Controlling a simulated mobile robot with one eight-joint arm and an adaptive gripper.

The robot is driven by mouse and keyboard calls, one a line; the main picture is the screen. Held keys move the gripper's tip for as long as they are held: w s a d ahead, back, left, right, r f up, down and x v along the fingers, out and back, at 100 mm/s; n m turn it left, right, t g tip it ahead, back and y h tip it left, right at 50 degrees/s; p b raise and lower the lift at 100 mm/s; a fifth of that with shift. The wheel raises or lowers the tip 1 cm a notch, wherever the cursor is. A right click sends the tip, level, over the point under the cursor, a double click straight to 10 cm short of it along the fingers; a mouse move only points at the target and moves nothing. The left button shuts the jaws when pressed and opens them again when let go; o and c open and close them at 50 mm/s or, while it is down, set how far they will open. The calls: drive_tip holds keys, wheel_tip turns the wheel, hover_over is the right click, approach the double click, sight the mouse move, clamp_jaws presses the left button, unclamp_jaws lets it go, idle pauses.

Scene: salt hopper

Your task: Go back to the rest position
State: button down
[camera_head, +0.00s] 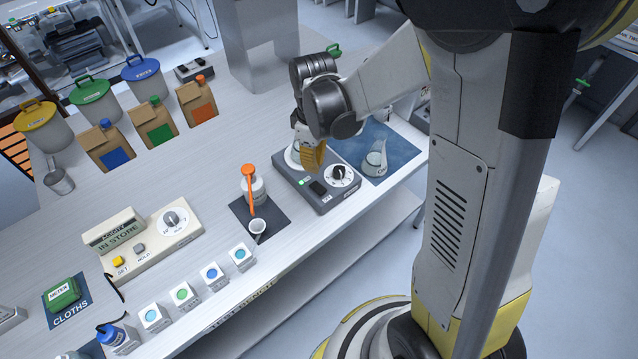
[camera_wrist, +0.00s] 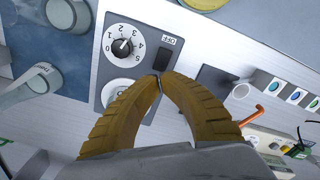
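My gripper (camera_head: 312,158) hangs above the left part of a grey stirrer-like unit (camera_head: 323,203) on the bench. In the wrist view the two yellow fingers of my gripper (camera_wrist: 160,80) curve together, with their tips meeting and nothing visible between them. The unit (camera_wrist: 112,72) also shows there, with a dial numbered 0 to 5, a black switch (camera_wrist: 152,62) marked OFF just beyond the fingertips, and a round pale plate (camera_wrist: 117,92) partly behind the left finger. In the head view a small green light (camera_head: 302,182) shows beside the switch. Contact with the unit cannot be told.
A flask (camera_head: 375,160) stands on a blue mat right of the unit. Paper bags (camera_head: 152,125) and lidded buckets (camera_head: 95,102) stand farther back.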

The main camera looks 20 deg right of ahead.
idle(0.4)
drive_tip(key=s+r+m+t+b, duration=0.3)
drive_tip(key=s+m+b, duration=0.1)
drive_tip(key=s, duration=0.2)
drive_tip(key=s+r+m+t+b, duration=0.3)
drive_tip(key=s+m+t+b, duration=0.1)
drive_tip(key=s+m+b, duration=0.1)
drive_tip(key=shift+s+m, duration=0.3)
drive_tip(key=shift+s, duration=0.6)
